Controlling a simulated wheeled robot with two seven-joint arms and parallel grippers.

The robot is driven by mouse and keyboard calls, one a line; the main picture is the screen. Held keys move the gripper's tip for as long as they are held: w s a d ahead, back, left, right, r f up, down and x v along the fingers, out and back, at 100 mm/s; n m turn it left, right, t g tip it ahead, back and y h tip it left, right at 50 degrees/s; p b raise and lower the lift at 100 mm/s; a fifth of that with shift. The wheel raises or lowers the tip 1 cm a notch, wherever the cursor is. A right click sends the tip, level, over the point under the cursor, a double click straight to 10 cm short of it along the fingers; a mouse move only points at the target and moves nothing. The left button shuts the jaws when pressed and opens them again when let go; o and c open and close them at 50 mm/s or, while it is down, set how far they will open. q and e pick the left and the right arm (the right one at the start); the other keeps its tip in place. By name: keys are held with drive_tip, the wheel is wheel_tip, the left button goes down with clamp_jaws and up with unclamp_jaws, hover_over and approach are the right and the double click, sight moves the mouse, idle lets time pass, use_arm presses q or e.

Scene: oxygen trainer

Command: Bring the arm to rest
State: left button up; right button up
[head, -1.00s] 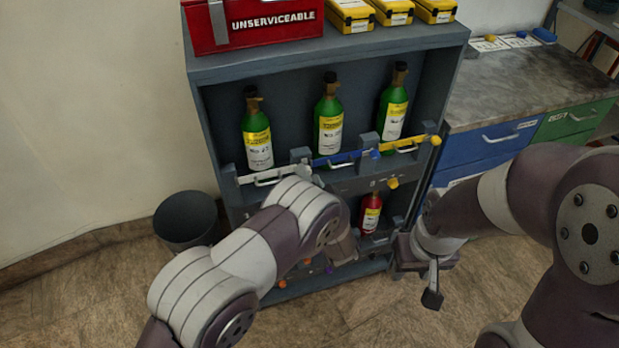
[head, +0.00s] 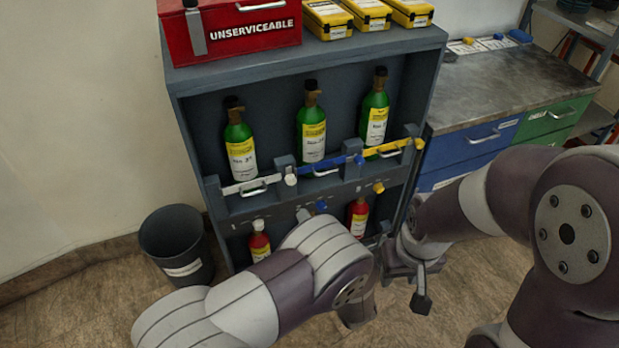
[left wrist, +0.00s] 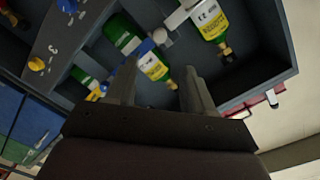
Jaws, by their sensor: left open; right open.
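My left arm reaches in from the left in front of the grey rack (head: 186,115), and its forearm hides part of the lower shelf. My left gripper (left wrist: 160,74) is open in the left wrist view, with nothing between its fingers. Green bottles lie beyond the fingers, one with a yellow label (left wrist: 154,67). In the head view its fingers are hidden or unclear. My right gripper (head: 412,282) is open and empty, low beside the rack's right side.
Three green bottles (head: 312,130) stand on the upper shelf behind white, blue and yellow bars. Red bottles (head: 259,243) stand below. A red box (head: 240,30) and yellow cases (head: 368,14) are on top. A bin (head: 175,245) stands left; a workbench (head: 500,85) is right.

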use_arm(q)
drive_tip(key=s+d+f+g+h, duration=0.5)
drive_tip(key=f+g+h, duration=0.2)
drive_tip(key=f+g, duration=0.15)
drive_tip(key=s+a+r+n+g+p, duration=0.3)
drive_tip(key=s+a+r, duration=0.2)
drive_tip(key=a+r, duration=0.5)
drive_tip(key=s+a+r+n+g+y+p, duration=0.1)
drive_tip(key=s+a+r+n+g+p, duration=0.2)
drive_tip(key=a, duration=1.4)
drive_tip(key=s+r, duration=0.3)
drive_tip(key=r, duration=0.4)
drive_tip(key=shift+r+n+g+y, duration=0.3)
drive_tip(key=shift+g, duration=0.05)
drive_tip(key=shift+a, duration=0.15)
